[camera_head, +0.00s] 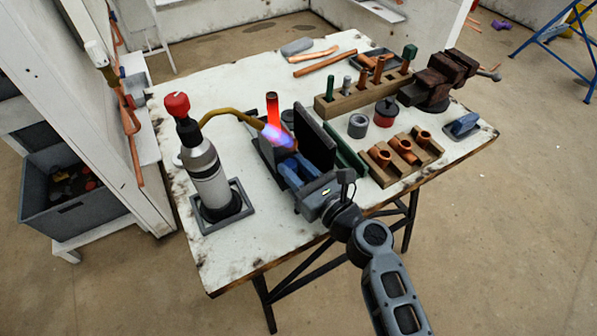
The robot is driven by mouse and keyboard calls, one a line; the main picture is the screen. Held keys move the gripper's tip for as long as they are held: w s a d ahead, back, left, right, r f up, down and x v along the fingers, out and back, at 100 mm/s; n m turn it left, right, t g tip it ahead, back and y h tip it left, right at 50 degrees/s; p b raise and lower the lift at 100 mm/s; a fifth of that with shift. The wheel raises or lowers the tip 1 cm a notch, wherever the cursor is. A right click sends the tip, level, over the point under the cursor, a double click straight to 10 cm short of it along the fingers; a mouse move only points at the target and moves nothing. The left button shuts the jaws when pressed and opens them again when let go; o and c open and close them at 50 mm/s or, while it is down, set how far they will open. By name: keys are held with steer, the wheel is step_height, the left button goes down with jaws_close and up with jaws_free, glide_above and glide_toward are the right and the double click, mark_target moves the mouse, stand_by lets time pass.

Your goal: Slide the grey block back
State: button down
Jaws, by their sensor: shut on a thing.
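My gripper (291,169) has blue fingers and reaches in from the lower right, low over the table. It is shut on a dark grey block (267,157) at its fingertips; the fingers hide part of the block. A copper pipe (272,110) with a glowing red upper part stands upright just behind the block. The torch flame (279,136) burns blue-violet in front of the pipe. A dark upright plate (316,145) stands immediately right of the fingers.
A gas bottle (206,168) with a red knob stands in a square tray (238,213) on the left; its brass tube arches over to the flame. Wooden racks with copper fittings (405,153) and a vise (440,80) fill the right. The white table's (262,232) front left is clear.

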steer(key=c, duration=0.8)
jaws_free()
steer(key=shift+s+d, duration=0.1)
steer(key=shift+v, duration=3.8)
